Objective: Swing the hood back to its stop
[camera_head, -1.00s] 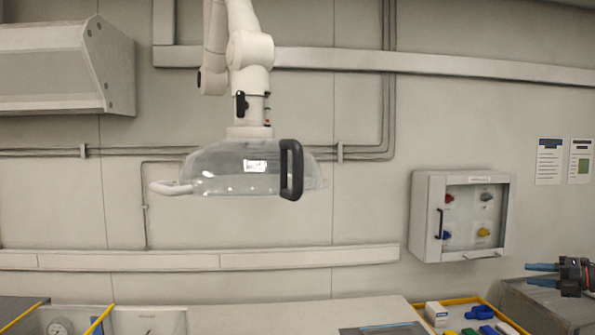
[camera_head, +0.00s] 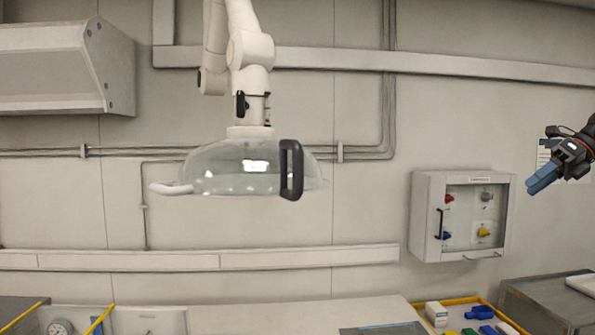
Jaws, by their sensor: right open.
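The hood (camera_head: 230,172) is a clear dome hanging from a jointed white arm (camera_head: 251,50) in the upper middle of the head view. A dark upright handle (camera_head: 291,170) is on its front right side. A pale loop handle (camera_head: 171,188) sticks out at its left edge. My right gripper (camera_head: 535,181) is at the right edge, open and empty, with blue fingers pointing left and down. It is well to the right of the hood and apart from it. My left gripper is not in view.
A white wall cabinet (camera_head: 427,221) with a glass door hangs between the hood and my right gripper. A yellow-edged tray (camera_head: 461,299) with small items lies below it. A grey metal housing (camera_head: 60,68) is at the upper left. The space around the hood is free.

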